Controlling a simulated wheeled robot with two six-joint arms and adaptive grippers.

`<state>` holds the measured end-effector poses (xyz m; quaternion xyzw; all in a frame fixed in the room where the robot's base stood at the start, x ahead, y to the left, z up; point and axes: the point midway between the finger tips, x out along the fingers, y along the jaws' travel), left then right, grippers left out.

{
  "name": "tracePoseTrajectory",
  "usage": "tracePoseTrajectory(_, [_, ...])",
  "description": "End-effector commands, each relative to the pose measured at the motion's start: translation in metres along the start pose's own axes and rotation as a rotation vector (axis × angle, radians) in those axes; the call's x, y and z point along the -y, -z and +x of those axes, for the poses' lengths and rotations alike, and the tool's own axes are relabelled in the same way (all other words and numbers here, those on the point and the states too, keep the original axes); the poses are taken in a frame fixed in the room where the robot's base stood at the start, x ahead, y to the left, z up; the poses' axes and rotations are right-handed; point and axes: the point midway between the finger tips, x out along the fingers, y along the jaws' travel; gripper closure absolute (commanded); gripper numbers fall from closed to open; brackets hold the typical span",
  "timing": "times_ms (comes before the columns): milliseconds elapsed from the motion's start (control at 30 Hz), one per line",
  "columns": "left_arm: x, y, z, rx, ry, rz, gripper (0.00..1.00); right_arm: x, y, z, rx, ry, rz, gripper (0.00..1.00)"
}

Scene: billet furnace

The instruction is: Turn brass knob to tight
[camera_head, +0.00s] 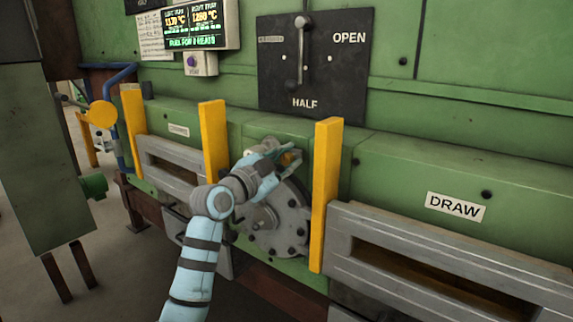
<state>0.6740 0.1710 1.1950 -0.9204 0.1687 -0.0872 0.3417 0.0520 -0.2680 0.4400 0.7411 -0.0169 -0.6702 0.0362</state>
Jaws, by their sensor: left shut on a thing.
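A small brass knob (289,159) shows partly at the upper rim of a round grey bolted plate (289,213) on the green furnace front. My left gripper (284,157) reaches up from below and is shut on the brass knob, with its fingers covering much of it. How far the knob is turned cannot be told. My right gripper is not in view.
Yellow upright posts (326,195) and (212,140) stand close on both sides of the plate. A dark lever panel (345,80) marked OPEN and HALF is above. A grey DRAW slot frame (450,262) is right. A lit display (190,25) is upper left.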

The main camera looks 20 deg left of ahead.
Motion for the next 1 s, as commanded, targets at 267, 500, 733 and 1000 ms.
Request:
tracePoseTrajectory(267, [0.0038,0.004,-0.0004,-0.011,0.008,0.076,1.0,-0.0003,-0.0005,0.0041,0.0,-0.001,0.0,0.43])
tracePoseTrajectory(500, [0.0041,0.0044,-0.0004,-0.011,0.008,0.085,1.0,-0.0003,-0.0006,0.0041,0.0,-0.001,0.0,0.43])
tracePoseTrajectory(733, [0.0043,0.0043,-0.0005,-0.01,0.008,0.085,0.72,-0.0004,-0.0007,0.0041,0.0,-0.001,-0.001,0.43])
tracePoseTrajectory(1000, [0.0022,0.0019,-0.0004,-0.006,0.003,0.082,0.55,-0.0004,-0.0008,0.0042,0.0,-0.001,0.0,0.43])
